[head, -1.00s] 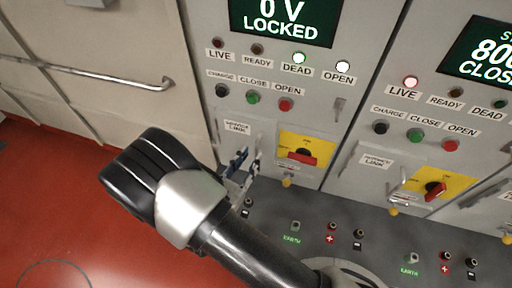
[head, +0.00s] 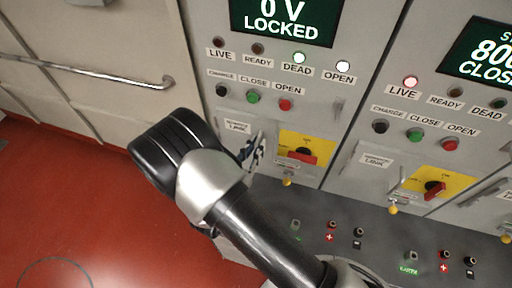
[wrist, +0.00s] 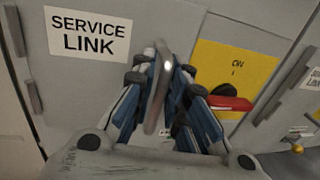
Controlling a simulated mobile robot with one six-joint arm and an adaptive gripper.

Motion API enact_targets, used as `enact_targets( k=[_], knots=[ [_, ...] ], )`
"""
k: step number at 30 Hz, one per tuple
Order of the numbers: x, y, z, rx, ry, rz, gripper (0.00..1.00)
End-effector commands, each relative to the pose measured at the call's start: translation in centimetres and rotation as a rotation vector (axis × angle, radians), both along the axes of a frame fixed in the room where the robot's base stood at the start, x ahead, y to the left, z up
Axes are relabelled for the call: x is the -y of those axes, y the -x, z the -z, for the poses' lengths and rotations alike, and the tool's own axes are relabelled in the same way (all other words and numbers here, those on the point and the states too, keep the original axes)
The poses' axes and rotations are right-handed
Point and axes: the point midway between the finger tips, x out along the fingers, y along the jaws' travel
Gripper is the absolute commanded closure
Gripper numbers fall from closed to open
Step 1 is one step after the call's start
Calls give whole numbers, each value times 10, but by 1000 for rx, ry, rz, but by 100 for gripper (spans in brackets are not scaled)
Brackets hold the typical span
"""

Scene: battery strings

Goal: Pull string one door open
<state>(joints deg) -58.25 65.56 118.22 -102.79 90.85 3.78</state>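The left cabinet's grey service link door (wrist: 85,85) carries a white SERVICE LINK label (wrist: 88,33). This door (head: 228,142) looks flush with its panel in the head view. My gripper (wrist: 160,85) is at the door's right side, with blue-padded fingers on both sides of an upright metal handle (wrist: 158,88). The fingers look closed on the handle. In the head view my gripper (head: 253,150) is partly hidden behind my wrist, and the handle cannot be made out there.
Right of the door is a yellow plate (head: 306,144) with a red rotary switch (head: 302,157). Above, a screen (head: 285,17) reads 0 V LOCKED, with DEAD and OPEN lamps lit. The neighbouring cabinet's LIVE lamp (head: 410,82) is lit. Red floor (head: 70,200) lies clear at left.

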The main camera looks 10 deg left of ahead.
Motion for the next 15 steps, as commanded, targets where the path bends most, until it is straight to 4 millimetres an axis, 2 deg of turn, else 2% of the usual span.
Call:
enact_targets(
  k=[3, 15],
  knots=[
    [3, 1, 0, -1, 2, 7, 100],
    [2, 0, -3, 7, 1, 8, 100]
  ],
)
